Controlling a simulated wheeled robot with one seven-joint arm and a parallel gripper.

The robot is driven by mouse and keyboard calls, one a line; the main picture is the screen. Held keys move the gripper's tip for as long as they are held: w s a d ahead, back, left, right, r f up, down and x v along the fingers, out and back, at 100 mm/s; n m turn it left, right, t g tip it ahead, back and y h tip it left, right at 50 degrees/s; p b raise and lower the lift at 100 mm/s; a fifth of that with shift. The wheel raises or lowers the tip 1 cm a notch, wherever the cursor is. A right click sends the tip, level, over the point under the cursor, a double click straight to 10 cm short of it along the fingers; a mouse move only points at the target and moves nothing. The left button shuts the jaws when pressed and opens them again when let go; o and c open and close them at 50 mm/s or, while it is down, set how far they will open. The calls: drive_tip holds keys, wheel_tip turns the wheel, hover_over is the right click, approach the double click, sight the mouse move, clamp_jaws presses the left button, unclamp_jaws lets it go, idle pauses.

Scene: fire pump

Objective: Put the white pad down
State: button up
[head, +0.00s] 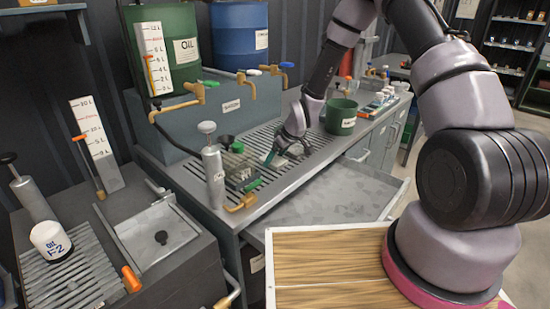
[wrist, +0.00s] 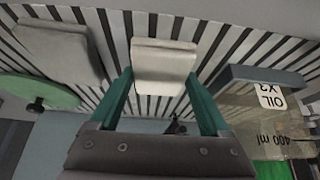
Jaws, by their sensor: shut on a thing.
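The white pad (wrist: 163,62) is between the two green fingers of my gripper (wrist: 162,98) in the wrist view. My gripper is shut on it, above the slatted grey drain top (wrist: 232,50). I cannot tell whether the pad touches the slats. In the head view my gripper (head: 283,152) is low over the slatted bench top (head: 190,172), right of a clear oil container (head: 240,168). The pad cannot be made out there, as my gripper hides it or it is too small.
The container marked OIL X2 (wrist: 268,115) stands close on the right in the wrist view. A grey block (wrist: 60,50) and a green round thing (wrist: 35,92) lie to the left. A green bucket (head: 341,115), a grey hand pump (head: 214,175) and an open drawer (head: 335,195) surround the spot.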

drive_tip(key=o, duration=1.1)
drive_tip(key=shift+o, duration=0.2)
